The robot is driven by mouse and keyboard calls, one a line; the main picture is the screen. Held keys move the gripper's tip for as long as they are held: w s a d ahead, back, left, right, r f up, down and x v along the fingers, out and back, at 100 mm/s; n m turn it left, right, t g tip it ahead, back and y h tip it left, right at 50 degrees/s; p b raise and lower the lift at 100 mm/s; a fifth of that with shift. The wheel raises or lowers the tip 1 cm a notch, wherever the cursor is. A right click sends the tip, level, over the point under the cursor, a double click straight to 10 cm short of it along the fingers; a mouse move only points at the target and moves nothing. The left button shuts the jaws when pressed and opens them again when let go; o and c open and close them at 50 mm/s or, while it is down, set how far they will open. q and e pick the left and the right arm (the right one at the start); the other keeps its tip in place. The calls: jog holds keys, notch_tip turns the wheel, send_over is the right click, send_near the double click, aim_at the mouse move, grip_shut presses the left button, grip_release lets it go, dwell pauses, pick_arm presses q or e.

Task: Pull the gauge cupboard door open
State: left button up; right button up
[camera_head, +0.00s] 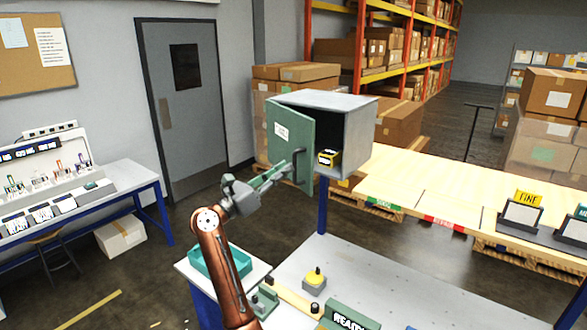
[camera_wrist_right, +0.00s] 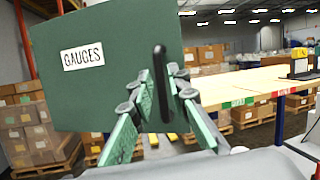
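The gauge cupboard (camera_head: 352,112) is a grey box at the back of the bench. Its green door (camera_head: 292,128), labelled GAUGES in the wrist view (camera_wrist_right: 110,85), stands partly open. A gap at the door's right side shows the dark inside and a yellow-and-black thing (camera_head: 328,157). The dark upright bar handle (camera_head: 299,167) is near the door's free edge. My right gripper (camera_head: 284,170) is at the handle. In the wrist view its fingertips (camera_wrist_right: 163,78) are on either side of the handle bar (camera_wrist_right: 159,60) and look closed on it. My left gripper is out of view.
The bench top (camera_head: 345,272) below carries a yellow button box (camera_head: 314,280) and a green READY sign (camera_head: 350,318). A wooden table (camera_head: 420,185) runs to the right. A teal tray (camera_head: 212,262) sits at the left. Open air lies left of the door.

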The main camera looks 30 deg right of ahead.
aim_at(294, 181)
jog(key=d+y, duration=0.1)
jog(key=d+m+y+p, duration=0.1)
jog(key=d, duration=0.1)
jog(key=w+d+y+p, duration=0.1)
jog(key=shift+d+f+m+g, duration=0.3)
jog(key=shift+d+f+g, duration=0.05)
jog(key=shift+d+g, duration=0.05)
jog(key=shift+c, duration=0.4)
grip_shut()
dwell(0.4)
